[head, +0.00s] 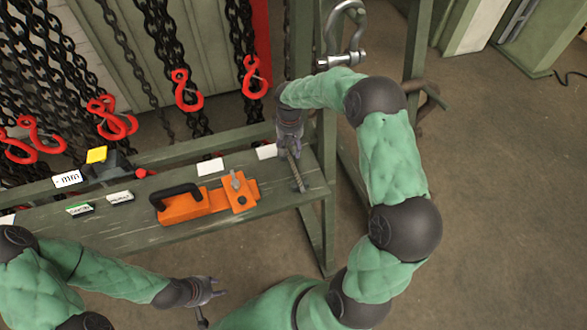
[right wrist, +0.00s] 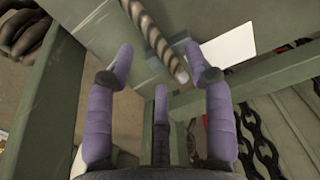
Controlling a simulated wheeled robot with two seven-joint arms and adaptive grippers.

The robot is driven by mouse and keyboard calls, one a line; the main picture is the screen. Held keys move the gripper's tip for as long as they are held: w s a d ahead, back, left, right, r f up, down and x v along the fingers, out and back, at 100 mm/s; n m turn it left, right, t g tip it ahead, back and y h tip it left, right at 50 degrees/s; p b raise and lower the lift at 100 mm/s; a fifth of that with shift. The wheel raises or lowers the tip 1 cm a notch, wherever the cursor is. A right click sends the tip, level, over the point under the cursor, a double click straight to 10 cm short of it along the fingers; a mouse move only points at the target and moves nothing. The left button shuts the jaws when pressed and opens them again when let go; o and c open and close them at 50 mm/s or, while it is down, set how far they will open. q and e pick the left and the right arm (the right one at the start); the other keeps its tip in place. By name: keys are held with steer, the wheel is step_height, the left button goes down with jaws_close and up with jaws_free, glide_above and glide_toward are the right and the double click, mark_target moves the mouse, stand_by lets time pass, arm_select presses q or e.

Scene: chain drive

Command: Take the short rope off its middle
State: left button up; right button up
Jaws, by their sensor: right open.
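The short rope (head: 296,170), a brown twisted piece, is at the right end of the green bench shelf. In the right wrist view the rope (right wrist: 153,38) runs slantwise, with its pale end between and just beyond my fingertips. My right gripper (head: 290,148) is above the rope in the head view and hides part of it. In the right wrist view my right gripper (right wrist: 160,62) is open, with fingers spread on both sides of the rope's end; I see no clear contact. My left gripper (head: 217,288) is low in front of the bench, empty, its fingers apart.
An orange tool with a black handle (head: 185,204) lies on the shelf (head: 130,230), left of the rope. White cards (head: 210,167) line its back edge. Chains with red hooks (head: 187,92) hang behind. A metal shackle (head: 345,40) is near the right post. Floor at right is open.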

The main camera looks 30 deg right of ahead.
step_height(320, 180, down, 2)
steer(key=shift+f, duration=0.2)
jaws_close()
steer(key=shift+r, duration=0.2)
